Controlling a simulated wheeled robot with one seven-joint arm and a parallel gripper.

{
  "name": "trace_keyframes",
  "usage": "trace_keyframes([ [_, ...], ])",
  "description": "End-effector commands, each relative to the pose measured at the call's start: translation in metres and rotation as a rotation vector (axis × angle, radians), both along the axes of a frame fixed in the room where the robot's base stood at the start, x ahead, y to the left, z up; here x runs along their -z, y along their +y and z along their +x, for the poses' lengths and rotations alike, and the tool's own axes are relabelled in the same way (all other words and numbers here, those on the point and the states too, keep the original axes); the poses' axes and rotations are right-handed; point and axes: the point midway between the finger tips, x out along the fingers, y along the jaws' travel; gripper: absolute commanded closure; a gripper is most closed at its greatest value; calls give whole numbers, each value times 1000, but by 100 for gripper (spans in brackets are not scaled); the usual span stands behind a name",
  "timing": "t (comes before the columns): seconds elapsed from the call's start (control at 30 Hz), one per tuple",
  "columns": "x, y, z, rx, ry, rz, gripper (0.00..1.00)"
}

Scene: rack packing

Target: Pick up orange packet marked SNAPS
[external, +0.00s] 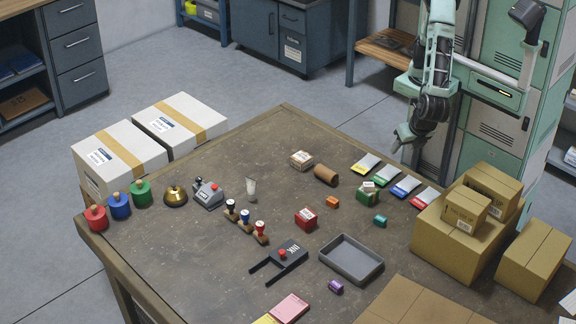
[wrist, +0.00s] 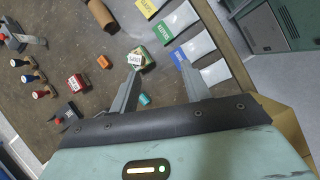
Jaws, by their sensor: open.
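A small orange packet (external: 332,202) lies on the brown table, between a red box and a green box. It also shows in the wrist view (wrist: 103,62), left of my left finger; no marking is readable at this size. My gripper (external: 403,141) is raised at the table's right far side, above and away from the packet. In the wrist view my gripper (wrist: 160,72) is open with nothing between its fingers, and the packet lies outside them.
Near the packet are a green box (external: 367,195), red box (external: 306,219), teal piece (external: 379,221) and brown roll (external: 326,174). Several coloured-label pouches (external: 405,186) line the right side. A grey tray (external: 351,262) sits in front; cardboard boxes (external: 455,240) stand at right.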

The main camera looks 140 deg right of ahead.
Motion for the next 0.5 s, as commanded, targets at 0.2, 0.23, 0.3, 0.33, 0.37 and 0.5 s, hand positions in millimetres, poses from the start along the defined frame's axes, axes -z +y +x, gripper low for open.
trace_keyframes([
  [0.2, 80, -43, 81, -215, 85, -331, 53],
  [0.23, 87, -48, 90, -242, 96, -378, 53],
  [0.3, 100, -59, 111, -299, 118, -479, 53],
  [0.33, 104, -62, 118, -322, 126, -518, 53],
  [0.37, 108, -66, 125, -339, 134, -553, 53],
  [0.5, 116, -74, 146, -401, 157, -670, 53],
])
